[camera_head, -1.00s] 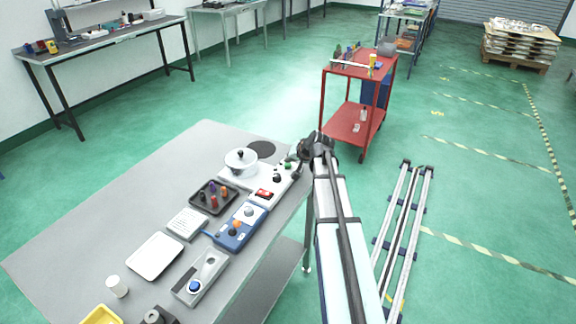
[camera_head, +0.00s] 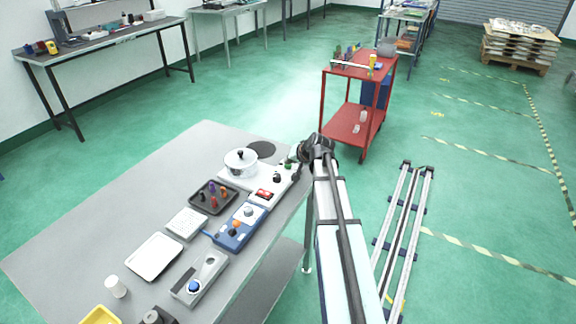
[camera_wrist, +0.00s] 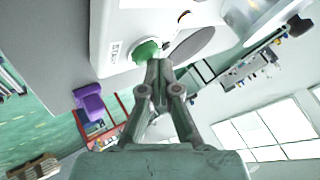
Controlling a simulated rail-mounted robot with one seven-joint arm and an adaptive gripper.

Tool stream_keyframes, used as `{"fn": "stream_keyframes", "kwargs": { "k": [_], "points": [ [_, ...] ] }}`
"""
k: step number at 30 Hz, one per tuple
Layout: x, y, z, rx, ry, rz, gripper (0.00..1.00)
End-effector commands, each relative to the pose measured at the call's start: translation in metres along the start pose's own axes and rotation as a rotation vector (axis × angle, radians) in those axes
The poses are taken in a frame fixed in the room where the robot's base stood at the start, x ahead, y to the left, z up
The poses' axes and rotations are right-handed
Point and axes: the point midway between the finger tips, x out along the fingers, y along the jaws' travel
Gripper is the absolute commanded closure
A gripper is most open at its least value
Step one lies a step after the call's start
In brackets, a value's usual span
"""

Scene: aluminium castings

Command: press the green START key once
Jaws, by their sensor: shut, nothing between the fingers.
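The green START key (camera_head: 288,165) is on the far right part of a white appliance (camera_head: 228,173) on the grey bench. It shows large in the wrist view (camera_wrist: 145,50), where it stands out from the white panel beside printed lettering. My gripper (camera_wrist: 158,66) is shut and empty, its fingertips right at the key's lower-right edge. The fingertips cover a little of the key, and I cannot tell whether they touch it. In the head view my gripper (camera_head: 296,159) is at the bench's right edge by the key, partly hidden by my arm.
A lidded pot (camera_head: 240,162) sits on the appliance, with a black knob (camera_head: 277,177) and a red display (camera_head: 265,194) nearby. A dark tray (camera_head: 214,197) and a blue control box (camera_head: 240,227) are nearer. A red cart (camera_head: 340,72) stands beyond the bench.

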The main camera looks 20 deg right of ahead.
Motion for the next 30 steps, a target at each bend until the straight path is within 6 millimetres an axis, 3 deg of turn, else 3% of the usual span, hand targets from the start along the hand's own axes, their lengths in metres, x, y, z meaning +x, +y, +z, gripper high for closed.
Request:
{"fn": "stream_keyframes", "kwargs": {
  "k": [30],
  "points": [
    [-0.011,-0.008,-0.008,0.0,-0.001,0.0,1.0]
  ]
}}
